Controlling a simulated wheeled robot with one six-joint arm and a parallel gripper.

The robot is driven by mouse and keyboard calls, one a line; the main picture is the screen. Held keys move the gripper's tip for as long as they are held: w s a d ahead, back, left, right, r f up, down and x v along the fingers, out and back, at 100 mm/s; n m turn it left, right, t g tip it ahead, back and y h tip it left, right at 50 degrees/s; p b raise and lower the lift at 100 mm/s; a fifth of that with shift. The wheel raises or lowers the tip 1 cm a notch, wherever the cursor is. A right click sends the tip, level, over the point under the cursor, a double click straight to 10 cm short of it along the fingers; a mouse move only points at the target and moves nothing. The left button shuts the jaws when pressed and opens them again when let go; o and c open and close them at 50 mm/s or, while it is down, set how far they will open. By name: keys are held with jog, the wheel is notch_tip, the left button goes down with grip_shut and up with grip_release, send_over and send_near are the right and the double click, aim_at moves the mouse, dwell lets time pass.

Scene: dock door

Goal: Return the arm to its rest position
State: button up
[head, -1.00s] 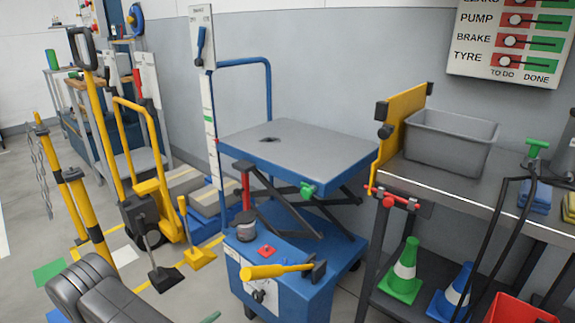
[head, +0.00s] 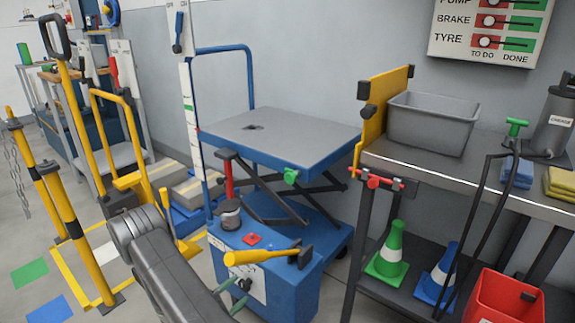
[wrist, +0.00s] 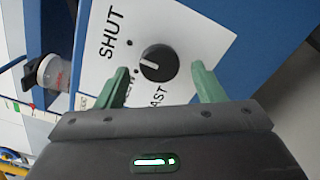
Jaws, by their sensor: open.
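My arm (head: 165,265) reaches up from the bottom of the head view. My gripper (head: 237,294) is at its end, in front of the blue cabinet of the lift table (head: 300,285). In the wrist view my gripper (wrist: 162,82) shows two green fingers spread apart with nothing held between them. A black dial (wrist: 158,63) on a white plate (wrist: 185,35) lies beyond the fingers, in line with the gap. The plate reads SHUT and has other, partly hidden words. I cannot tell whether the fingers touch the plate.
A yellow-handled lever (head: 260,256), a red button (head: 253,239) and a jar (head: 230,214) are on the cabinet top. A yellow post (head: 75,225) stands left of my arm. A bench (head: 470,180) with a grey bin (head: 432,125) is at right. Floor shows at left.

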jog(key=shift+w+d, duration=0.35)
jog(key=shift+w, duration=0.1)
jog(key=p+v, duration=0.3)
jog(key=v, duration=1.1)
jog(key=b+x, duration=0.3)
jog(key=x, duration=1)
jog(key=shift+w+d+f, duration=0.1)
jog(key=shift+w+d, duration=0.2)
jog(key=shift+w+r+n+p, duration=0.1)
jog(key=shift+r+n+p, duration=0.15)
jog(key=shift+n+p, duration=0.05)
jog(key=n+p, duration=0.3)
jog(key=n, duration=0.1)
jog(key=shift+n, duration=0.4)
jog(key=n+p, duration=0.2)
jog(key=n, duration=0.2)
jog(key=shift+f+n, duration=0.1)
jog(key=shift+n, duration=0.2)
jog(key=shift+d+f+n+p, duration=0.1)
jog(key=shift+n+p, duration=0.45)
jog(key=shift+n, duration=0.35)
